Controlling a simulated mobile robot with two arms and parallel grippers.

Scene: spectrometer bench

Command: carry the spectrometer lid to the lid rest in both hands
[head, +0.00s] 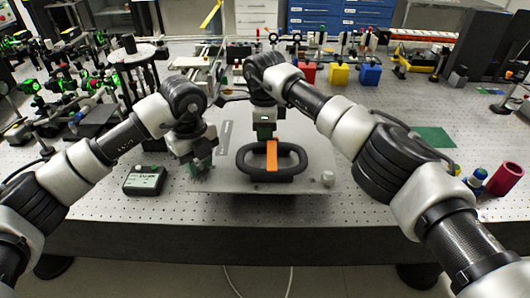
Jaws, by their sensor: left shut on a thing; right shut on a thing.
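A broad flat grey plate (222,180), which looks like the spectrometer lid, is at the bench's front middle. A black oval ring with an orange band (272,160) shows over it. My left gripper (197,168) is shut at the plate's left edge. The fingertips are small and partly hidden, so the exact grip points are unclear. I cannot tell whether the plate is clear of the bench. I cannot pick out the lid rest with certainty.
A dark green-topped box (145,181) stands left of the plate. Optics crowd the bench's left (70,85). Red, yellow and blue blocks (340,75) stand at the back. A green mat (435,137) and a dark red cylinder (505,179) are on the right.

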